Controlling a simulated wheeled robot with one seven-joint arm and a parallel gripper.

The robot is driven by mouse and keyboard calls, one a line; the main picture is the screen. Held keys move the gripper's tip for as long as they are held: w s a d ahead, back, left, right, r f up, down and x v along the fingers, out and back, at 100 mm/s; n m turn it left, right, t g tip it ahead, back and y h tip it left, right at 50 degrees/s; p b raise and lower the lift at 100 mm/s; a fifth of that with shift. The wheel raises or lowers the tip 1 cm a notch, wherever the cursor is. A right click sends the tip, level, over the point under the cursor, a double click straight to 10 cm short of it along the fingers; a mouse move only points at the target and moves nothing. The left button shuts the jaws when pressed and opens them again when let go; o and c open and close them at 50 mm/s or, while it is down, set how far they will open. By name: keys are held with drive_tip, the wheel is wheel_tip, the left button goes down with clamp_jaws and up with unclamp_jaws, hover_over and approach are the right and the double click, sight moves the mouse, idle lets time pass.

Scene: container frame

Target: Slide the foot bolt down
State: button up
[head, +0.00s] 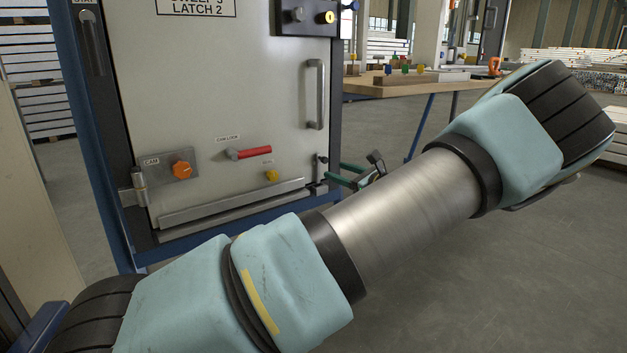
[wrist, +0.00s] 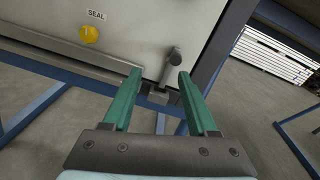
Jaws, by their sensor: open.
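The foot bolt (head: 318,172) is a small grey bolt with a dark knob at the lower right corner of the cabinet door (head: 215,110). In the wrist view the foot bolt (wrist: 173,62) shows its knob sticking out, with a grey block below it near the door's bottom edge. My gripper (wrist: 160,74) is open, its green fingers pointing at the door, with the bolt between them in the picture. I cannot tell whether a finger touches it. In the head view my gripper (head: 332,172) is just right of the bolt, partly hidden by my arm.
The door carries a yellow seal (head: 271,175), a red handle (head: 252,152), an orange cam knob (head: 182,170) and a vertical pull handle (head: 316,95). A blue frame (wrist: 35,108) runs below the door. A workbench (head: 410,85) stands behind right; the floor right is open.

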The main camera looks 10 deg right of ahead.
sight(326, 161)
drive_tip(key=shift+m+t+h, duration=0.4)
drive_tip(key=shift+m+t, duration=0.1)
drive_tip(key=shift+t, duration=0.1)
drive_tip(key=b+x, duration=0.1)
drive_tip(key=x, duration=0.2)
drive_tip(key=d+b+x, duration=0.1)
drive_tip(key=x, duration=0.2)
drive_tip(key=w+d+b+x, duration=0.1)
drive_tip(key=x, duration=0.2)
drive_tip(key=shift+w+a, duration=0.2)
drive_tip(key=shift+w, duration=0.05)
clamp_jaws()
drive_tip(key=shift+f, duration=0.1)
idle(0.7)
